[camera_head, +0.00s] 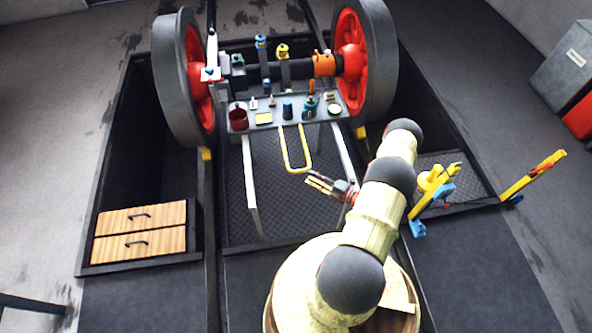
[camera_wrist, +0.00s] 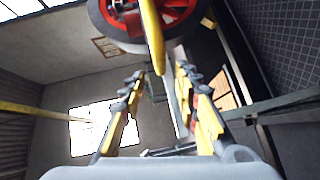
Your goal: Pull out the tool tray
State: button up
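The grey tool tray (camera_head: 264,127) sits between the two large wheels in the head view and carries several tools and small containers. A yellow U-shaped handle (camera_head: 307,152) sticks out from its near side. My gripper (camera_head: 311,179) is just to the right of and below the handle's near end. In the wrist view my gripper (camera_wrist: 160,73) has its two fingers spread apart with nothing clamped. The yellow handle (camera_wrist: 151,30) comes down from the top there, its end appearing between the fingertips; I cannot tell whether it touches them.
Red-spoked wheels (camera_head: 181,82) flank the tray above a sunken pit. A wooden drawer unit (camera_head: 140,230) stands at left in the pit. A yellow-and-blue stand (camera_head: 430,190) and a yellow bar (camera_head: 530,179) are right of my arm. The patterned pit floor (camera_head: 290,205) under the handle looks clear.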

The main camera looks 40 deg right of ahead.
aim_at(301, 172)
jog(key=b+x, duration=0.2)
jog(key=x, duration=0.5)
jog(key=shift+w+a+f, duration=0.1)
jog(key=shift+w+a, duration=0.05)
jog(key=shift+w, duration=0.15)
jog(key=c, duration=0.3)
jog(key=c, duration=0.4)
grip_shut()
